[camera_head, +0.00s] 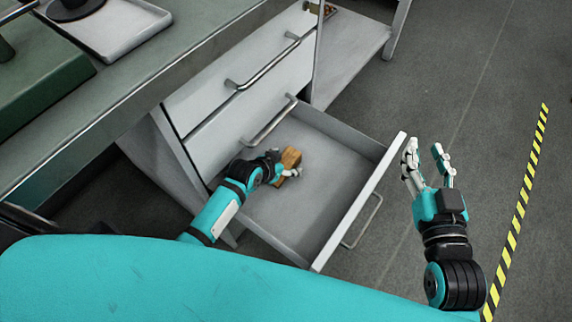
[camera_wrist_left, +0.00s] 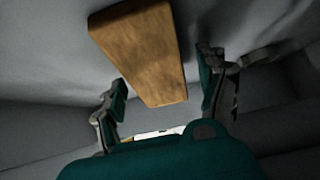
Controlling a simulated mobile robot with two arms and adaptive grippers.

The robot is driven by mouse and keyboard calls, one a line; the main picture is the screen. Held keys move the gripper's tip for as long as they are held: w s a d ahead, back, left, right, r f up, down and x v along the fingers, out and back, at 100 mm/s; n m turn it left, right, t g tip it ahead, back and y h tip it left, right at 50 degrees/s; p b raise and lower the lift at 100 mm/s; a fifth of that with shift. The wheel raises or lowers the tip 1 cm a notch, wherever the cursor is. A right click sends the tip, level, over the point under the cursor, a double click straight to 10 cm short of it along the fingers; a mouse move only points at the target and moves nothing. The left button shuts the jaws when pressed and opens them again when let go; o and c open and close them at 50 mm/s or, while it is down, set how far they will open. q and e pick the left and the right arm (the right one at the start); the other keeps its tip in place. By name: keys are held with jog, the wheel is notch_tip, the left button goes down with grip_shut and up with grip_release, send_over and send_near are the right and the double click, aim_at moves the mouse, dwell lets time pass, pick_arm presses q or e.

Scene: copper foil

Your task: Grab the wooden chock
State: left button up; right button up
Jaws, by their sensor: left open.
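In the left wrist view the wooden chock (camera_wrist_left: 142,50) is a tapered block whose narrower end lies between the fingers. My left gripper (camera_head: 283,172) reaches down into the drawer at the chock. It also shows in the left wrist view (camera_wrist_left: 163,88), open, with one finger on each side of the block; I cannot tell whether they touch it. My right gripper (camera_head: 425,160) is open and empty, to the right of the drawer front.
The cabinet has closed drawers with a bar handle (camera_head: 262,66) above the open one. The drawer's front panel (camera_head: 360,200) stands between my two hands. A worktop (camera_head: 130,90) overhangs at left. Floor (camera_head: 470,80) with a yellow-black stripe (camera_head: 520,205) is clear at right.

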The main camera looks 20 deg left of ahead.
aim_at(290, 157)
pick_arm(q)
jog(key=c, duration=1.3)
jog(key=shift+r, duration=0.15)
jog(key=shift+c, duration=0.2)
